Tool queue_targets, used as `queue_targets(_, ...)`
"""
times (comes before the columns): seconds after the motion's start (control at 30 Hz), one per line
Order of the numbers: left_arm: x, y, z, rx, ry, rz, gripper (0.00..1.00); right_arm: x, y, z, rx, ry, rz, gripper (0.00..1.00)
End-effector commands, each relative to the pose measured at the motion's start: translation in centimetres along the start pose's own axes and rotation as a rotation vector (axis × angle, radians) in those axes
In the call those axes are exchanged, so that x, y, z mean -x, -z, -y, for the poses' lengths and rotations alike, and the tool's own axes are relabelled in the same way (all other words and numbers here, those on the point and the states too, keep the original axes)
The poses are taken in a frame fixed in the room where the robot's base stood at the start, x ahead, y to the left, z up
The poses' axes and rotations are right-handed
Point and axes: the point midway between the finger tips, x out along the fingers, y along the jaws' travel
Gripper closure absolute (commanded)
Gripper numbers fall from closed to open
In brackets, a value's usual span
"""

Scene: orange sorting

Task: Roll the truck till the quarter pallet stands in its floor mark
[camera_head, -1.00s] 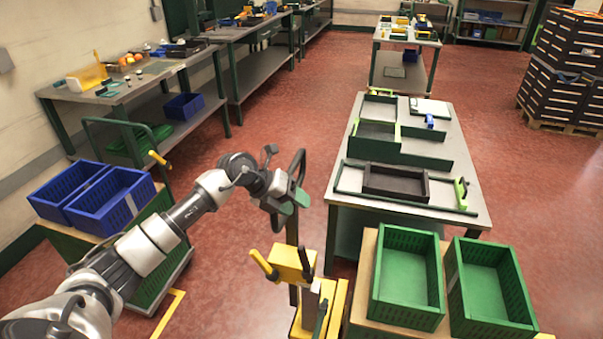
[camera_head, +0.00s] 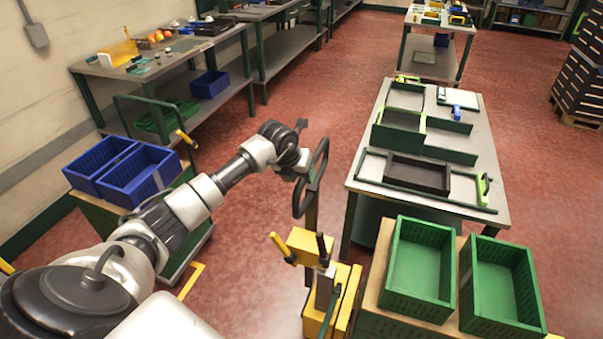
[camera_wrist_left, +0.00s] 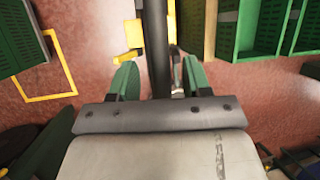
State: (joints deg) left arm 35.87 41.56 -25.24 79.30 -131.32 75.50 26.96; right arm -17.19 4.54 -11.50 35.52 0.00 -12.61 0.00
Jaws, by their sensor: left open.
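The yellow truck (camera_head: 325,290) stands low in the middle of the head view, its dark loop handle (camera_head: 322,160) upright. Beside it, green crates (camera_head: 418,285) stand on a light wooden base (camera_head: 373,285); the quarter pallet itself cannot be made out clearly. A yellow floor mark (camera_head: 195,282) shows partly at the lower left and also as a corner outline in the left wrist view (camera_wrist_left: 67,65). My left gripper (camera_head: 303,168) is at the handle. In the left wrist view its green fingers (camera_wrist_left: 160,82) are apart, with the dark handle post (camera_wrist_left: 155,45) between them. My right gripper is out of view.
A grey table (camera_head: 470,205) with dark trays stands behind the green crates. Blue crates (camera_head: 155,170) sit on a green trolley at the left. Workbenches line the left wall. Stacked dark crates (camera_head: 582,85) stand far right.

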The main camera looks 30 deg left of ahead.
Motion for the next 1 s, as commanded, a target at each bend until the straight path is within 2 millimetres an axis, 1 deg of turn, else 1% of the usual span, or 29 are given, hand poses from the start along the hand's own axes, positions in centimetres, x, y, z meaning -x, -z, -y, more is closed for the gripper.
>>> queue_targets(0.13, -0.83, 0.07, 0.04, 0.0, 0.0, -0.002, 0.52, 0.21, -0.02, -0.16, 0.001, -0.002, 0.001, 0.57)
queue_targets(0.37, -0.95, 0.07, 0.02, -0.001, 0.0, -0.001, 0.52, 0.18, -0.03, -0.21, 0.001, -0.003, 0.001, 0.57)
queue_targets(0.4, -0.94, 0.07, 0.02, -0.001, 0.0, -0.001, 0.53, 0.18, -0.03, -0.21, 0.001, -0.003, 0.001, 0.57)
queue_targets(0.67, -0.91, 0.05, 0.02, -0.001, 0.0, -0.001, 0.93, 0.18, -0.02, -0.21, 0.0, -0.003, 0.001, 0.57)
queue_targets(0.7, -0.91, 0.05, 0.02, -0.001, 0.0, -0.001, 0.99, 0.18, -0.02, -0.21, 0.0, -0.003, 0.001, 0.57)
queue_targets(1.0, -0.91, 0.05, 0.02, -0.001, 0.001, 0.0, 1.0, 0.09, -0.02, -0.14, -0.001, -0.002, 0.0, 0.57)
